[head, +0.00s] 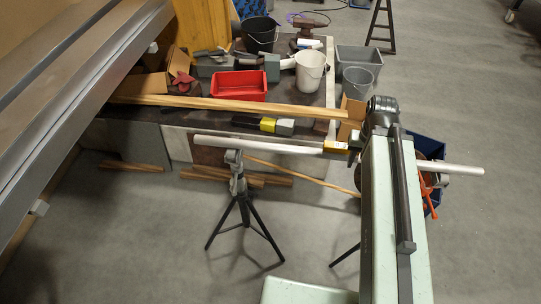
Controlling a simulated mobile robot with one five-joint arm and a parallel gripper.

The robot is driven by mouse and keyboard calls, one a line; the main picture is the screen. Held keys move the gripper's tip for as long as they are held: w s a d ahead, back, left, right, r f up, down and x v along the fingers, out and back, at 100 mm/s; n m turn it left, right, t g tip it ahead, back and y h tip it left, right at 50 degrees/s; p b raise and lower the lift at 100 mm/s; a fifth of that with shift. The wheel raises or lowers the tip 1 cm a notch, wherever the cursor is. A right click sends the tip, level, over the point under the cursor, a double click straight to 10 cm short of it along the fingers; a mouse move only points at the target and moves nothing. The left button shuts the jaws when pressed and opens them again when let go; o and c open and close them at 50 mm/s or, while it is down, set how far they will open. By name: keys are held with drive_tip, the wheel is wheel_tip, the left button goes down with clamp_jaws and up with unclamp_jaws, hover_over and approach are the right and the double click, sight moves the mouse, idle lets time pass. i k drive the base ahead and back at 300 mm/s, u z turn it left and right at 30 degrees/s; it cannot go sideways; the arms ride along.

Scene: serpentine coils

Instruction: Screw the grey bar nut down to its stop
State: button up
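A long light-grey bar (260,144) lies about level across the view. Its left part rests on a black tripod stand (238,190). Its right end (460,169) shows beyond my pale green arm, which hides a stretch of the bar. An orange-yellow piece (338,147) sits around or against the bar just left of my arm. I cannot tell whether it belongs to the nut. The nut itself is not clearly seen. My gripper is mostly hidden at the dark far end of my arm, close to the bar; its fingers cannot be made out.
An orange-red clamp-like part (427,192) and a dark blue bin (436,150) are right of my arm. A cluttered bench behind carries a red tray (239,86), buckets and timber planks (225,104). Loose wood lies below. Grey floor is open at right and front.

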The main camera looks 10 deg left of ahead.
sight(236, 171)
drive_tip(key=z, duration=1)
drive_tip(key=k, duration=0.15)
drive_tip(key=u, duration=2.1)
